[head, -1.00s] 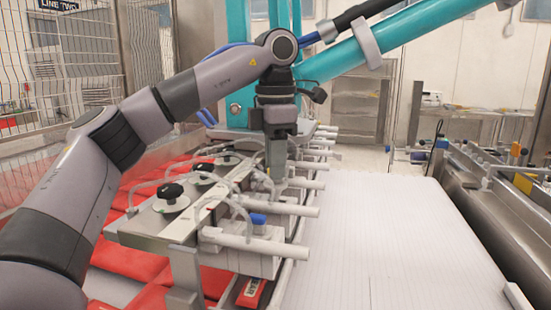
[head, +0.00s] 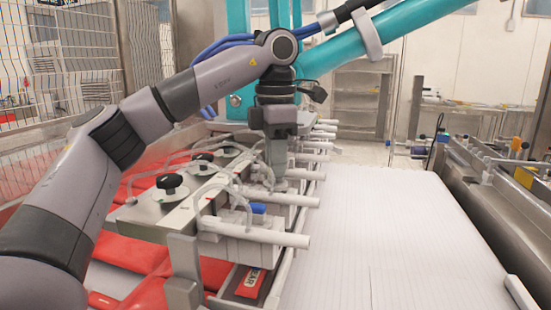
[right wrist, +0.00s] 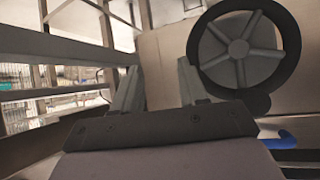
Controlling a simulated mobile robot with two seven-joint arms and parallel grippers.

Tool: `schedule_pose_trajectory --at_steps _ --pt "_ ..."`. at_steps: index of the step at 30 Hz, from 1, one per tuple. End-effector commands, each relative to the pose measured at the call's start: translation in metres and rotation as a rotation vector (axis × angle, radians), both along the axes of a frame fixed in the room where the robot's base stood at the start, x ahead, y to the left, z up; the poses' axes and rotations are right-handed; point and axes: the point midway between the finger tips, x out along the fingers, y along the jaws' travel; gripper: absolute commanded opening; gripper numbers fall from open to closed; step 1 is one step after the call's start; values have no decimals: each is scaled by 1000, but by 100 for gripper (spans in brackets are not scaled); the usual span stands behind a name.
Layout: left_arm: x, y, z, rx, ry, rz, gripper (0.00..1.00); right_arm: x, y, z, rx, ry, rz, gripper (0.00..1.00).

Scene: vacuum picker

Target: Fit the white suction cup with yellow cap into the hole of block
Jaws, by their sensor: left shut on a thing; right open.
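My left gripper (head: 277,168) points straight down over the row of pale blocks (head: 272,193) on the picker in the head view. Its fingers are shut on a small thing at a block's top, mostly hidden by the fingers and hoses. I cannot make out a yellow cap, the block's hole, or whether the held thing is in it. A nearer block (head: 240,228) carries a blue fitting and a white tube. My right gripper (right wrist: 158,85) shows only in the right wrist view, open, with nothing visible between its fingers.
Black knobs (head: 169,184) and looping hoses crowd the picker's left side. Red pads (head: 125,262) lie below. A white paper stack (head: 390,230) is clear on the right. A teal beam (head: 370,45) crosses behind my left arm. A handwheel (right wrist: 243,48) is near my right gripper.

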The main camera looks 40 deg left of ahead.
Motion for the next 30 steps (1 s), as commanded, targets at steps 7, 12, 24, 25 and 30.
schedule_pose_trajectory --at_steps 7,12,24,25,30 --pt "0 0 -9 -1 -1 0 0 0 0 -6 0 0 0 43" --pt "0 0 -14 -1 -1 0 0 0 0 -9 0 1 0 43" --pt "0 0 -16 0 -1 0 26 0 0 -11 0 1 0 43" --pt "0 0 -16 -1 -1 0 36 0 0 -11 0 1 0 43" --pt "0 0 -16 0 -1 0 46 0 0 -11 0 1 0 43"
